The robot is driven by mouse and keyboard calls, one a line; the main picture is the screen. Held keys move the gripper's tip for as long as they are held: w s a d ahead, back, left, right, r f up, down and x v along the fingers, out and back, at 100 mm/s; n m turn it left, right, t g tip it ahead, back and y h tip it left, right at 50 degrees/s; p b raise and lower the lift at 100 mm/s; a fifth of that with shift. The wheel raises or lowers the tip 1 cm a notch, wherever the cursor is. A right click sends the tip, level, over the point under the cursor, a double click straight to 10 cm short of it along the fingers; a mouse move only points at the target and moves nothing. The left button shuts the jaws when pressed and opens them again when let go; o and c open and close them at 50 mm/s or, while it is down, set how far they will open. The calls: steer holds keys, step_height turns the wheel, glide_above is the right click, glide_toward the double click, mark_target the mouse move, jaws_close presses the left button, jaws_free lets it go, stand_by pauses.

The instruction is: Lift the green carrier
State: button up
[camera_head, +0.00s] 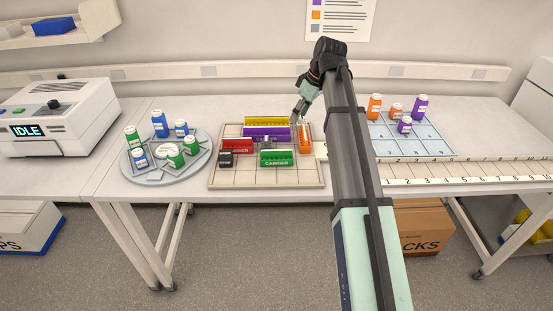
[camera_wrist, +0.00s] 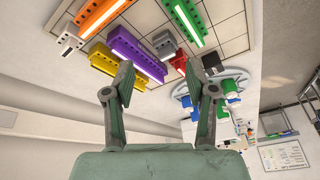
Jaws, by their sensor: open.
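The green carrier (camera_head: 277,158) is a long block lettered CARRIER at the front middle of the gridded beige tray (camera_head: 266,182). It also shows at the top of the wrist view (camera_wrist: 184,17). My gripper (camera_head: 298,114) is at the tray's back right, behind and apart from the green carrier. In the wrist view my gripper (camera_wrist: 158,82) has its two fingers spread, with nothing held between them.
Purple (camera_head: 265,134), yellow (camera_head: 268,121), red (camera_head: 238,147) and orange (camera_head: 305,139) carriers share the tray, with a small black block (camera_head: 225,159). A round bottle carousel (camera_head: 197,173) stands left; a blue bottle rack (camera_head: 423,143) stands right. The tray's front strip is bare.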

mark_target(277, 150)
steer(key=a+f+n+p, duration=0.1)
steer(key=a+f+n, duration=0.1)
steer(key=f, duration=0.1)
steer(key=s+a+f+n+g+p, duration=0.1)
steer(key=a+f+n, duration=0.1)
steer(key=f, duration=0.2)
steer(key=s+a+f+n+p, duration=0.1)
steer(key=a+f+n, duration=0.1)
steer(key=f, duration=0.1)
steer(key=shift+s+a+f+n+y, duration=0.15)
steer(key=shift+s+f+n+y, duration=0.1)
steer(key=shift+f+n+y, duration=0.15)
steer(key=shift+p+x, duration=1.1)
steer(key=shift+x, duration=1.5)
steer(key=shift+s+a, duration=0.1)
steer(key=shift+a, duration=0.05)
steer(key=shift+r, duration=0.1)
steer(key=c, duration=1)
